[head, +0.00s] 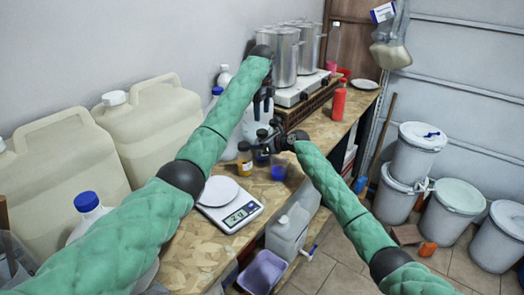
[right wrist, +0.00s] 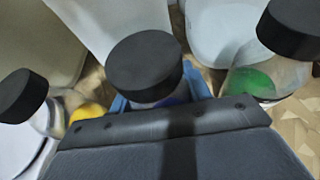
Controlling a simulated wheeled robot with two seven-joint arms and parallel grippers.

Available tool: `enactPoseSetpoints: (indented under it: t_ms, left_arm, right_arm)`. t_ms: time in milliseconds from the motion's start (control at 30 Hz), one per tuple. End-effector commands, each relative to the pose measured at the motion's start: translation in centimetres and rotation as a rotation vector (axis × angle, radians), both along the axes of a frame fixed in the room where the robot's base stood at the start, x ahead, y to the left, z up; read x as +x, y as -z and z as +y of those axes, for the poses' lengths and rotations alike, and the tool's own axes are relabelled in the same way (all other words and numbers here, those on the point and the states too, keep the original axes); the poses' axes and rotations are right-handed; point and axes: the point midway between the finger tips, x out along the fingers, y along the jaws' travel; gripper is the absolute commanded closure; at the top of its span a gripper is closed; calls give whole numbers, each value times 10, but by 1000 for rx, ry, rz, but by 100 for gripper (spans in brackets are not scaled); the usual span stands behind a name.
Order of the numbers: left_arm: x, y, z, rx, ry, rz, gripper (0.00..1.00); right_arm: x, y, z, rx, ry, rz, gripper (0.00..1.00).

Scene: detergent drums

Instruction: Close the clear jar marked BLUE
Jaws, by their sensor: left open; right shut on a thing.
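A clear jar (right wrist: 168,100) with a black lid (right wrist: 145,62) and dark blue-purple contents stands in the middle of the right wrist view; its marking cannot be read. The lid sits over its mouth; whether it is tight cannot be told. Blue pieces show on both sides of it, and my right gripper (head: 271,144) is shut on it. My left gripper (head: 263,103) is open, pointing down above the jars and apart from the right gripper. In the head view the grippers largely hide the held jar.
A black-lidded jar with yellow contents (head: 244,163) stands left of the right gripper, and one with green contents (right wrist: 252,82) stands on the other side. A scale (head: 228,205), a blue item (head: 278,172) and a red bottle (head: 339,100) share the bench. Large beige jugs (head: 155,125) line the wall.

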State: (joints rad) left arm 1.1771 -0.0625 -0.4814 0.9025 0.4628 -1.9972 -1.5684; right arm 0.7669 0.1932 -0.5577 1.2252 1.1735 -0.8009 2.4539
Motion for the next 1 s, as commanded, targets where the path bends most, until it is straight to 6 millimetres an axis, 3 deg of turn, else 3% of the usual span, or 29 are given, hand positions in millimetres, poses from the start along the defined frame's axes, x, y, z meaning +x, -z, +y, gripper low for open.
enactPoseSetpoints:
  t_ms: [1000]
  left_arm:
    - [1, -1, 0, 1, -1502, -1, 41]
  right_arm:
    - [0, 0, 0, 0, 0, 0, 100]
